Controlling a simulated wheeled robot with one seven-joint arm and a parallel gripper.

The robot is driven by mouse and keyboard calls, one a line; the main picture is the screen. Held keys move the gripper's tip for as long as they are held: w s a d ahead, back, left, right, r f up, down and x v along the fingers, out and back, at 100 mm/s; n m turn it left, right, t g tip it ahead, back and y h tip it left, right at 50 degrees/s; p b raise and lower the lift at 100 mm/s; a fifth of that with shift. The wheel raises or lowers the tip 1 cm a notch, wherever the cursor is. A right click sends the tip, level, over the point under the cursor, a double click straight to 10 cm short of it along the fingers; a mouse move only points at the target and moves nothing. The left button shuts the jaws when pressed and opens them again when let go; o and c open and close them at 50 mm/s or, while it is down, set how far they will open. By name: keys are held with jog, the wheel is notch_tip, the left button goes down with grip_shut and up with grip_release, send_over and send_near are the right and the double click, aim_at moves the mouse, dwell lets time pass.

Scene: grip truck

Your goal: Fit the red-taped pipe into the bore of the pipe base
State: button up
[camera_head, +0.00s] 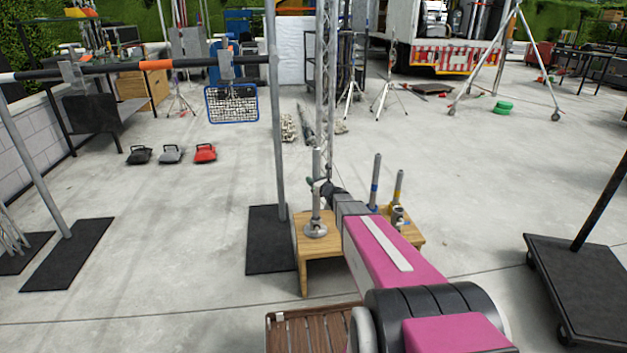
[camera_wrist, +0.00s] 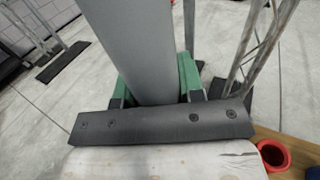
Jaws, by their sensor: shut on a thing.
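My gripper (camera_head: 320,186) is shut on an upright grey pipe (camera_head: 317,160). In the wrist view the same pipe (camera_wrist: 138,50) stands between my green fingers. No red tape shows on its visible part. The pipe base (camera_head: 315,231), a round grey metal flange with a short upright post, stands on the left of a small wooden table (camera_head: 304,252). The held pipe lines up above the base in the head view. Whether its lower end is in the bore or just above it, I cannot tell.
A blue-taped pipe (camera_head: 375,183) and a yellow-taped pipe (camera_head: 398,188) stand upright at the table's right. A red round-rimmed thing (camera_wrist: 273,155) shows by the wooden top. A grey stand pole (camera_head: 277,130) and lattice truss (camera_head: 328,100) rise close behind. A slatted brown seat (camera_head: 310,330) is in front.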

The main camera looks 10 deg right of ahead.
jog(key=shift+f, duration=4.15)
jog(key=o, duration=1.2)
jog(key=v, duration=1)
jog(key=shift+s+d, duration=0.15)
jog(key=shift+s, duration=0.2)
